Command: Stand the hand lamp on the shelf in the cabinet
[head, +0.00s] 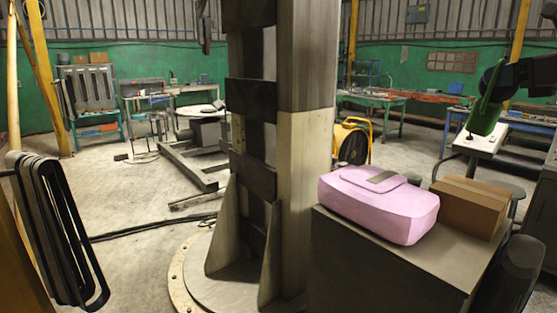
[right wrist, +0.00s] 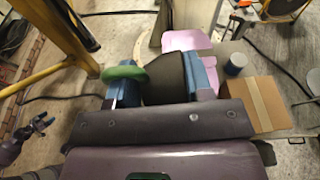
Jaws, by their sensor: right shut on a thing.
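My right gripper (head: 492,82) is at the upper right of the head view, above and behind the cardboard box. It is shut on a green and dark thing, which I take to be the hand lamp (head: 485,117). In the right wrist view the lamp's green rim (right wrist: 125,72) shows by the left finger, and a dark body lies between the blue finger pads. The grey cabinet (head: 375,270) stands at the lower right; no shelf inside it can be seen. In the right wrist view a dark claw, probably my left gripper (right wrist: 40,124), shows small at the left edge; its jaws are unclear.
A pink case (head: 385,212) and a cardboard box (head: 468,207) lie on the cabinet top. A blue-and-white can (right wrist: 235,63) shows near the box. A thick column (head: 305,150) stands left of the cabinet. Black hoops (head: 60,230) hang at the left. Open floor lies behind.

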